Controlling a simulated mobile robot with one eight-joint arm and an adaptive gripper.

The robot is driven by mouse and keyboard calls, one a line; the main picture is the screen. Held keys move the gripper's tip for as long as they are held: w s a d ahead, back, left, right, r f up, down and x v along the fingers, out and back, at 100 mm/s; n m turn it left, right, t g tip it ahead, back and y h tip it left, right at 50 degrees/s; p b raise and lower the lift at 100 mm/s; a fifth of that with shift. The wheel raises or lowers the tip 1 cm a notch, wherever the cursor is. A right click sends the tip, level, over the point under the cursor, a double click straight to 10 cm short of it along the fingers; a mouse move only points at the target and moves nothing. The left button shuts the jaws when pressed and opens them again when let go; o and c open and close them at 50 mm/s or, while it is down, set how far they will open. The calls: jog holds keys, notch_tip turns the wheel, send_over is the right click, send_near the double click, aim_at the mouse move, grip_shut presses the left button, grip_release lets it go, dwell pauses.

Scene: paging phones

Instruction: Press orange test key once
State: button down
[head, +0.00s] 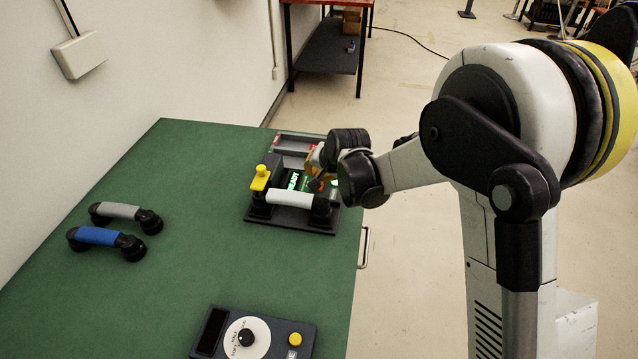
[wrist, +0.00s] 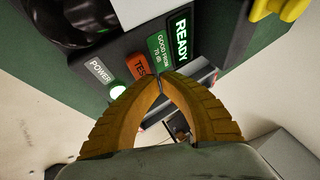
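The orange test key (wrist: 138,66) is on the dark panel of the phone tester in the wrist view, its lettering partly covered. My gripper (wrist: 160,79) has both fingertips together with nothing between them. The tips lie just right of the key's lower right edge; I cannot tell whether they touch it. The tester's green display (wrist: 181,39) reads READY. In the head view, the tester base (head: 318,227) stands near the table's right edge, with my gripper (head: 317,178) over its right part.
A POWER label (wrist: 98,69) and lit button (wrist: 118,91) sit left of the key. Grey (head: 118,211) and blue (head: 97,236) handsets lie left; a dial box (head: 285,325) is in front.

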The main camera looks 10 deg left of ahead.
jog(key=shift+f, duration=0.1)
dwell(0.3)
jog(key=shift+f+b, duration=0.35)
jog(key=shift+b, duration=0.05)
jog(key=shift+f+b, duration=0.4)
jog(key=shift+f, duration=0.1)
dwell(0.5)
jog(key=shift+r, duration=0.1)
jog(key=shift+r+p, duration=0.55)
jog(key=shift+r, duration=0.3)
jog(key=shift+r+p, duration=1.7)
jog(key=shift+r, duration=0.85)
